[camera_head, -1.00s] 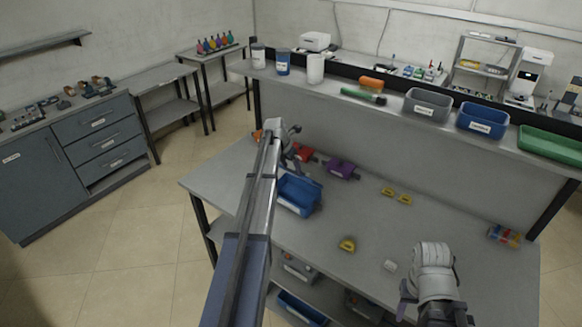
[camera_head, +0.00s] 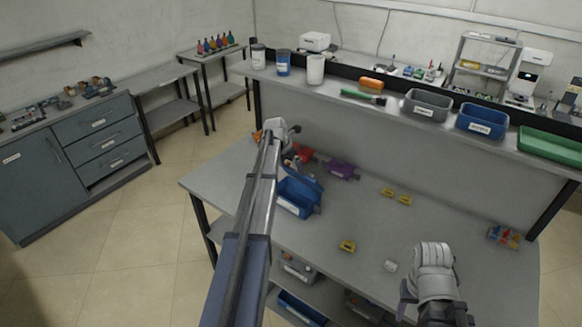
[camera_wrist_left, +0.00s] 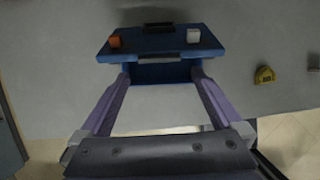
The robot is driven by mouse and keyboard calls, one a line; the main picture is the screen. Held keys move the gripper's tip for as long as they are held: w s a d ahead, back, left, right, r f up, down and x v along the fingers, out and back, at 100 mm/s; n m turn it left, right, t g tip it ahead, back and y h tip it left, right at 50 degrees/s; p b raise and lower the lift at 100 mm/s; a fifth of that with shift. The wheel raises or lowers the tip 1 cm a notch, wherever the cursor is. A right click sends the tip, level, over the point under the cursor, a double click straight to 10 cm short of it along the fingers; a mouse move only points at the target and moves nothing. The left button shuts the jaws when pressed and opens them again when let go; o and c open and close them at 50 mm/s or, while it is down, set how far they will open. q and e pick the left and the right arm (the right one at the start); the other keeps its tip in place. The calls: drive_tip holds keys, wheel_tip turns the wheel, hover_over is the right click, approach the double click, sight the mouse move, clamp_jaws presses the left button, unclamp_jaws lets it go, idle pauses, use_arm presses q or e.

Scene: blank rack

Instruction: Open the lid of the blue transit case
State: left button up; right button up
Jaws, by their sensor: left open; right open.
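The blue transit case (camera_head: 297,205) stands on the left part of the bench, with a pale label on its front. My left gripper (camera_wrist_left: 163,74) is open. In the left wrist view its two purple fingers reach up to the near side of a blue panel (camera_wrist_left: 150,45) of the case, which has a dark handle-like strip, an orange block and a white block. No object is clearly clamped between the fingers. In the head view, my left arm partly hides the case, and I cannot tell how far the lid is raised. My right gripper (camera_head: 430,290) is open above the front right of the bench.
Red (camera_head: 304,153) and purple (camera_head: 342,170) items lie behind the case. A raised shelf with bins (camera_head: 428,104) runs along the back.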

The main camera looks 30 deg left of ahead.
use_arm(q)
drive_tip(key=p+v, duration=0.6)
drive_tip(key=v, duration=0.1)
drive_tip(key=shift+r+p, duration=0.2)
drive_tip(key=shift+p, duration=0.1)
use_arm(e)
wheel_tip(320, 180, up, 7)
use_arm(q)
drive_tip(key=shift+s, duration=0.1)
